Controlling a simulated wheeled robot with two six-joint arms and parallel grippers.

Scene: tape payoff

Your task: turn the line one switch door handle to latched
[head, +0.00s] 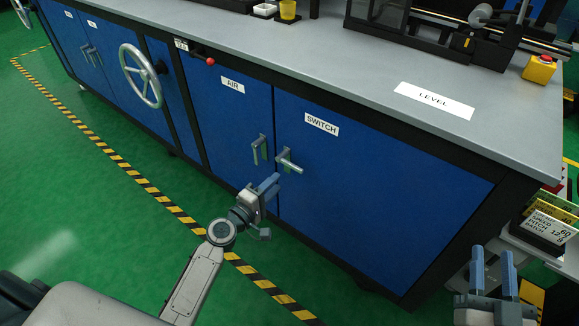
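The blue switch door (370,190) carries a white SWITCH label. Its metal lever handle (291,163) sits near the door's left edge, turned sideways and sloping down to the right. My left gripper (269,185) is just below and left of this handle, its blue-grey fingers pointing up toward it. The fingers appear apart from the lever, and I cannot tell how wide they are spread. My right gripper (493,268) is at the lower right, far from the door, with its two fingers apart and nothing between them.
The AIR door (225,125) is to the left, its handle (257,149) hanging downward close to the switch handle. A handwheel (141,76) and red-knobbed lever (209,61) are farther left. The grey worktop (330,70) overhangs the doors.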

